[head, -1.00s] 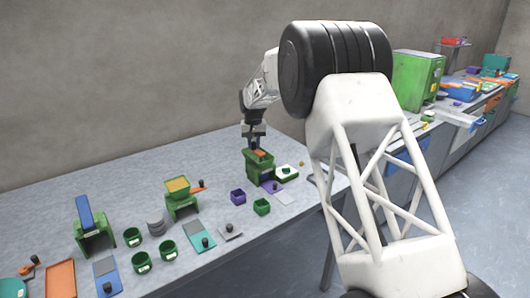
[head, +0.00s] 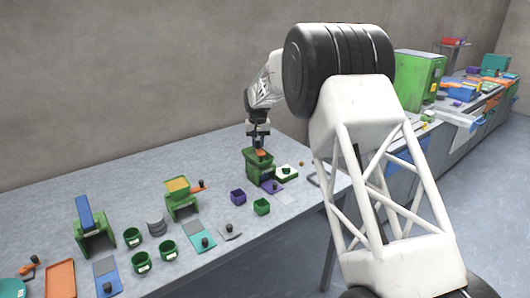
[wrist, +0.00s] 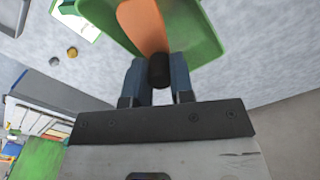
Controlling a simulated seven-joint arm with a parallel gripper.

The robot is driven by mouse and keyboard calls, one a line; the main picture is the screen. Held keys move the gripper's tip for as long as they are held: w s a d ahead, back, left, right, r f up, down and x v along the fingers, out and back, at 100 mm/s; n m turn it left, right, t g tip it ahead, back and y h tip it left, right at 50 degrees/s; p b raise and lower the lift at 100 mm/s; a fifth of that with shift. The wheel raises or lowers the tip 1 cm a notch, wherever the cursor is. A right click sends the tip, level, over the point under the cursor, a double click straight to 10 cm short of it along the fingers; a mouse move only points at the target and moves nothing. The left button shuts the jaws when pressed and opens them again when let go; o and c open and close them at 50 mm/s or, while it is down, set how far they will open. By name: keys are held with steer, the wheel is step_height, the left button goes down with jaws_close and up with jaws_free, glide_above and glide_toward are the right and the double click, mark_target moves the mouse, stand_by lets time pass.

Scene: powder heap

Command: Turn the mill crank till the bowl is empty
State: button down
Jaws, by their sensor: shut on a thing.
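The green mill (head: 256,170) stands toward the right end of the near table. Its orange crank arm (head: 261,153) lies across the top. In the wrist view the crank arm (wrist: 143,24) runs over the green bowl (wrist: 204,38) to a black knob (wrist: 160,70). My gripper (head: 258,144) points down over the mill, with its fingers (wrist: 158,82) on either side of the knob, shut on it. The crank arm and the gripper cover much of the bowl, and I cannot tell how much powder is in it.
A purple cup (head: 238,197) and a green cup (head: 262,207) stand left and in front of the mill. A purple plate with a black knob (head: 272,187) and a white-topped green block (head: 287,172) are close by. A second green stand (head: 183,204) holds yellow powder farther left.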

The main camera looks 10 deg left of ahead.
steer(key=shift+d, duration=0.15)
steer(key=shift+w+d, duration=0.15)
steer(key=shift+d, duration=0.6)
steer(key=c, duration=1.1)
jaws_free()
steer(key=shift+r, duration=0.15)
steer(key=shift+r, duration=3.6)
